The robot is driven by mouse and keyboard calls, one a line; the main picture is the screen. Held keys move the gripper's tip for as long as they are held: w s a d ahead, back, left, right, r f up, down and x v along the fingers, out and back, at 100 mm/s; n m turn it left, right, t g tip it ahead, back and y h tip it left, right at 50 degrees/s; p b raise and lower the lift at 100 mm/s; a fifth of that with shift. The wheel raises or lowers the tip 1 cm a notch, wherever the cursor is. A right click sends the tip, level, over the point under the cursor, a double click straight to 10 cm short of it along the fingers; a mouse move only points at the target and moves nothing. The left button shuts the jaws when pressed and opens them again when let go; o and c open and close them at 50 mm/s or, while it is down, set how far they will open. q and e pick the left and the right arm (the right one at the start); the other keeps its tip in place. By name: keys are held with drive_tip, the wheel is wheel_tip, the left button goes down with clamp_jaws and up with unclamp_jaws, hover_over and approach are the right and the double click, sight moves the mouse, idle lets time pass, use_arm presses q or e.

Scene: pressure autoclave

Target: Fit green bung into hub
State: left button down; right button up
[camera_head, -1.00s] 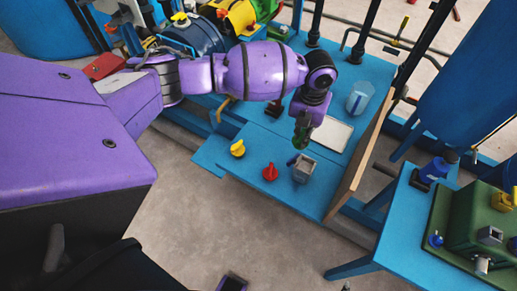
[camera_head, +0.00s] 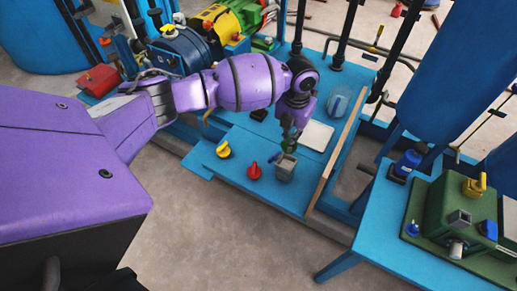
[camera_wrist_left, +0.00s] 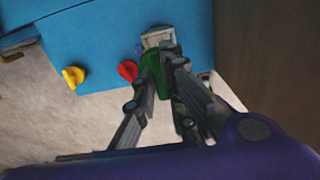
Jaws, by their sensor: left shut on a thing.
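My left gripper (camera_head: 289,138) is shut on the green bung (camera_head: 289,146) and holds it near the grey hub (camera_head: 285,171), a small block on the blue table. In the head view the bung shows just above the hub's top edge. In the left wrist view the green bung (camera_wrist_left: 150,76) sits between the fingers, with the pale grey hub (camera_wrist_left: 157,37) just beyond it. The fingers hide part of the bung and hub, and I cannot tell whether they touch. My right gripper is not in view.
A yellow bung-like piece (camera_head: 223,149) and a red one (camera_head: 254,171) stand left of the hub on the blue table (camera_head: 238,178). A small blue piece (camera_head: 275,158) is beside the hub. A white plate (camera_head: 317,136) and a clear jug (camera_head: 338,105) are behind. A wooden board (camera_head: 333,163) edges the right.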

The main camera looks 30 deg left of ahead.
use_arm(q)
drive_tip(key=shift+r, duration=0.15)
drive_tip(key=shift+d+f+b, duration=0.1)
drive_tip(key=shift+f+b, duration=0.3)
drive_tip(key=shift+f, duration=0.9)
wheel_tip(320, 180, down, 2)
drive_tip(key=shift+f+b, duration=0.2)
drive_tip(key=shift+b, duration=0.3)
drive_tip(key=shift+f, duration=0.4)
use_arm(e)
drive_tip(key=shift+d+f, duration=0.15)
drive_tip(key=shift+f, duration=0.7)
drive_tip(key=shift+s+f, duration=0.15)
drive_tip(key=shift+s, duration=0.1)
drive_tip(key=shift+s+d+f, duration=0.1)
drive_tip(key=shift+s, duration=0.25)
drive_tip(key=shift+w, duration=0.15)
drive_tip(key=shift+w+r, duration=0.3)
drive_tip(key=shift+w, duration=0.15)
